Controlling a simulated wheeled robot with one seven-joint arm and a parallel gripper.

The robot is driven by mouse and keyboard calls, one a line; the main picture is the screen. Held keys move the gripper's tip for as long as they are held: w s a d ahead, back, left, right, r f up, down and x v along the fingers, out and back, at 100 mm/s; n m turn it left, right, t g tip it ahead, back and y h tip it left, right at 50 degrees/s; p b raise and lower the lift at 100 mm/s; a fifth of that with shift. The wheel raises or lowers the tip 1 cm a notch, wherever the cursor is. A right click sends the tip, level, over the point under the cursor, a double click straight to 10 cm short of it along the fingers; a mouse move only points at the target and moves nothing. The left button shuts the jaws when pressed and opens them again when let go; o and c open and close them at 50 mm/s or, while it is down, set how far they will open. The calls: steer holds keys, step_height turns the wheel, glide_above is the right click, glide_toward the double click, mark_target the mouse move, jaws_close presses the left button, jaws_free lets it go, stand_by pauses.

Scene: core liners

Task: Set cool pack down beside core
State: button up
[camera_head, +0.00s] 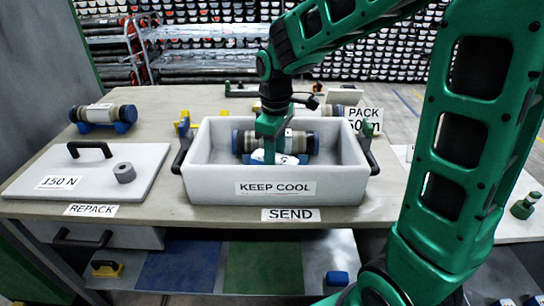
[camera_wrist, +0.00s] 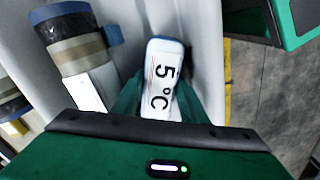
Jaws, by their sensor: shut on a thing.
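The cool pack (camera_head: 287,159) is white, with "5°C" printed on it in the wrist view (camera_wrist: 163,75). My gripper (camera_head: 268,150) points down into the white box (camera_head: 212,184) labelled KEEP COOL. In the wrist view its green fingers (camera_wrist: 160,100) are shut on the cool pack, one on each side. The core (camera_head: 301,142), a cylinder with blue ends, lies across the box behind the pack. In the wrist view the core (camera_wrist: 82,48) is left of the pack, with a narrow gap between them. Whether the pack touches the box floor is hidden.
Another core (camera_head: 103,117) rests in a blue cradle at the back left. Black handles stand at both box ends, and the box walls are close around my gripper.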

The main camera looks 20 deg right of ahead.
steer(key=shift+f, duration=0.5)
stand_by(0.4)
steer(key=o, duration=1.5)
steer(key=shift+c, duration=0.2)
step_height(320, 180, up, 11)
steer(key=shift+w+f, duration=0.1)
steer(key=shift+f, duration=0.05)
